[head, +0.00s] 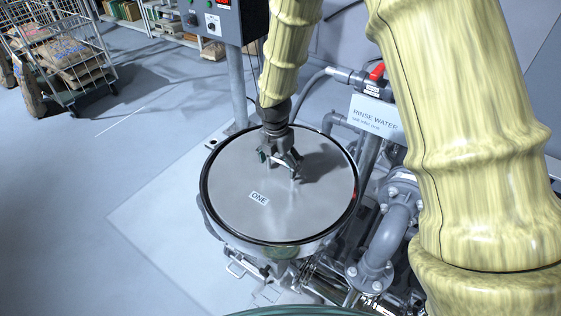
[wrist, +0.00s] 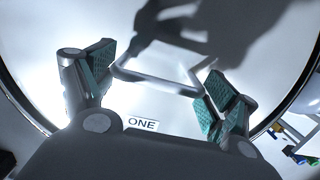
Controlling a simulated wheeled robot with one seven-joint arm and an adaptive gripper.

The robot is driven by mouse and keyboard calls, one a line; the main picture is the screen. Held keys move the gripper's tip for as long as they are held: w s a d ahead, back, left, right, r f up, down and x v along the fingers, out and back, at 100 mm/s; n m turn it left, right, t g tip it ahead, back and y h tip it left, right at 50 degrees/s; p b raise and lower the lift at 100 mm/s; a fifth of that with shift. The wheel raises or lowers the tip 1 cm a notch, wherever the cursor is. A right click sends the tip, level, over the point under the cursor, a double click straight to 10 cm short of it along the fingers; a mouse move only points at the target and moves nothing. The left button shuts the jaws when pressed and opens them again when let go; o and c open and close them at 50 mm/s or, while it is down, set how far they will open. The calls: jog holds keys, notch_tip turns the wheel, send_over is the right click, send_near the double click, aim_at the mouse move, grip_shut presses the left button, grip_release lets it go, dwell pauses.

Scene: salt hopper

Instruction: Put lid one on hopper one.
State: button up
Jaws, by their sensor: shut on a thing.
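Lid one (head: 305,208) is a round grey metal disc with a dark rim and a small "ONE" label. It lies level over the top of hopper one (head: 262,249), a round metal vessel whose side shows below the rim. I cannot tell whether the lid rests fully on it or hangs slightly above. My gripper (head: 281,162) points down at the lid's middle. In the wrist view, my gripper (wrist: 158,82) has its green pads at both ends of the lid's handle (wrist: 155,78), shut on it. The inside of the hopper is hidden.
Pipes and a valve (head: 375,270) crowd the hopper's right side, with a "RINSE WATER" sign (head: 376,117) above. A control box (head: 222,18) on a post stands behind. A wire cart with sacks (head: 68,58) is far left. The left floor is clear.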

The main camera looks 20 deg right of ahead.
jog(key=shift+w+f, duration=0.15)
jog(key=shift+w, duration=0.05)
jog(key=o, duration=1.9)
jog(key=shift+s, duration=0.15)
